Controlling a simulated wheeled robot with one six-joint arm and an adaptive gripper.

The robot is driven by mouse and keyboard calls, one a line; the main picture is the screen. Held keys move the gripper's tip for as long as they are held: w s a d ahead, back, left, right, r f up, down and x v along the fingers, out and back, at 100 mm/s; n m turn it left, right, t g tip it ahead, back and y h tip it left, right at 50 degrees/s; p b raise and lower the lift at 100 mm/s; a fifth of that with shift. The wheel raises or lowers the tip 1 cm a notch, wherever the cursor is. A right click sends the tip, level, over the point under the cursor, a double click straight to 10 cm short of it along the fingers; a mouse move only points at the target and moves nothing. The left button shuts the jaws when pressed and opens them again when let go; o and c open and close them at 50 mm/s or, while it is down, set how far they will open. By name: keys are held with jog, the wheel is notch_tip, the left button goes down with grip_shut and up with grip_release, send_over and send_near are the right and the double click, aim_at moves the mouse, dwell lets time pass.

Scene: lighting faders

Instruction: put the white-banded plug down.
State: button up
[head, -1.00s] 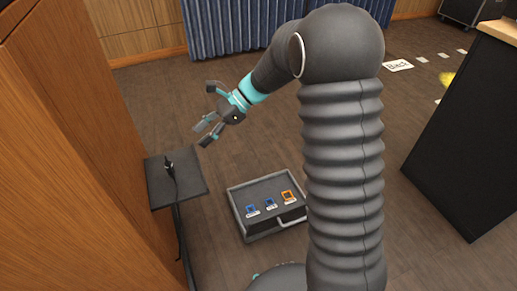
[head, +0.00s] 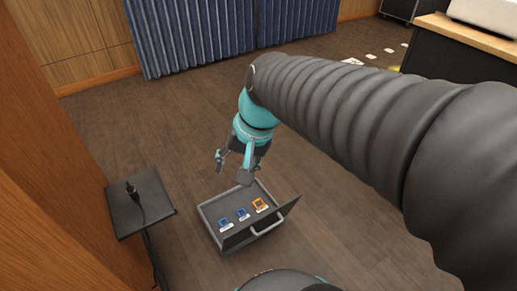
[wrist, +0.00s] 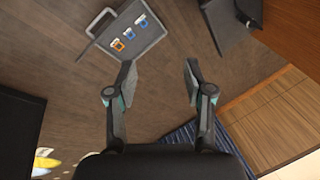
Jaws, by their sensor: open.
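A dark plug (head: 131,188) with a black cable stands on a small dark shelf (head: 155,185) at the left of the head view. It is too small to tell whether it has a white band. The shelf also shows at the top of the wrist view (wrist: 222,38). My gripper (head: 232,168) is in the middle of the head view, to the right of the shelf and close to the far edge of the grey case in the picture. Its fingers (wrist: 160,75) are spread, with nothing between them.
An open grey case (head: 208,214) on the floor holds two blue pieces and an orange piece (head: 260,205), with white labels. A wooden wall (head: 50,180) stands left of the shelf. Blue curtains (head: 195,35) hang behind. A dark counter (head: 450,55) is at the far right. Floor between is clear.

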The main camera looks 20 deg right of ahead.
jog(key=s+d+n+t+h, duration=0.3)
jog(key=s+d+n, duration=0.1)
jog(key=s+d, duration=0.2)
jog(key=shift+s+r, duration=0.2)
jog(key=shift+r, duration=0.05)
dwell(1.1)
